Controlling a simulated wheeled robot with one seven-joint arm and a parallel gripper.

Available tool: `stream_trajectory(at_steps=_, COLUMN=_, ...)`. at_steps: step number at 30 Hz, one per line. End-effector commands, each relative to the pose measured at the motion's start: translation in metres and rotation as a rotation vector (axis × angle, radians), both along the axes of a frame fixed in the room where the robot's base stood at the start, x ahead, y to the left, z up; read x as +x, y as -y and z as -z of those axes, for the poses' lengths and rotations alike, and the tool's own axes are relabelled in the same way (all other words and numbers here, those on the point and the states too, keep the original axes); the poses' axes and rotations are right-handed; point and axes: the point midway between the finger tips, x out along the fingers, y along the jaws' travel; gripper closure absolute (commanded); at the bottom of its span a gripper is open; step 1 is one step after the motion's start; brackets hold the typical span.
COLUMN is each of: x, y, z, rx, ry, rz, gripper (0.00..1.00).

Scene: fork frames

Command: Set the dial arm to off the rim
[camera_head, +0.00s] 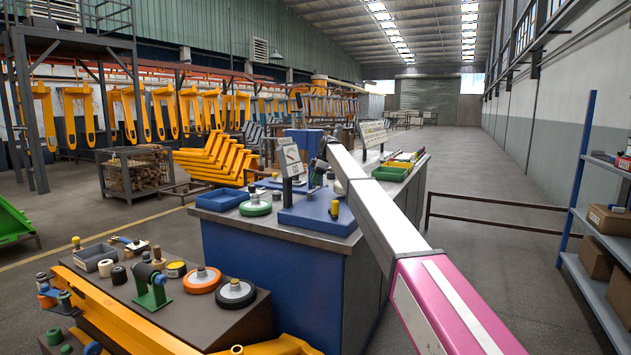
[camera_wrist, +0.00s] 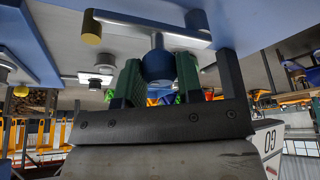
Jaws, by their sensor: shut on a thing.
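My gripper (camera_head: 317,178) is just right of the gauge, at the end of my arm. In the wrist view, its two green fingers are shut on a blue knob (camera_wrist: 158,62). The knob sits against a pale bar (camera_wrist: 150,29) with a yellow end piece (camera_wrist: 92,27). I cannot tell how the bar stands to the wheel's rim.
A blue base plate (camera_head: 312,217) with a small yellow-topped post (camera_head: 335,208) lies under my gripper. A blue tray (camera_head: 222,199) is at the left, a green tray (camera_head: 389,173) behind at the right. A dark-topped table (camera_head: 205,325) with loose wheels and parts stands in front.

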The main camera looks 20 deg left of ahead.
Motion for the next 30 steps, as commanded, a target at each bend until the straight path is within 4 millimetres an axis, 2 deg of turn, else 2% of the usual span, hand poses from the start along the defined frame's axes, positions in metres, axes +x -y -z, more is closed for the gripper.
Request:
stream_trajectory(at_steps=9, x=0.001, y=-0.002, z=-0.001, rx=0.003, ry=0.002, rz=-0.004, gripper=1.00)
stream_trajectory(at_steps=10, x=0.001, y=-0.002, z=-0.001, rx=0.003, ry=0.002, rz=-0.004, gripper=0.60)
stream_trajectory(at_steps=12, x=0.001, y=-0.002, z=-0.001, rx=0.003, ry=0.002, rz=-0.003, gripper=0.41)
stream_trajectory(at_steps=23, x=0.001, y=0.000, z=-0.002, rx=0.002, ry=0.001, rz=-0.002, gripper=0.41)
stream_trajectory(at_steps=30, x=0.005, y=0.007, z=-0.023, rx=0.002, ry=0.001, rz=-0.001, gripper=0.41)
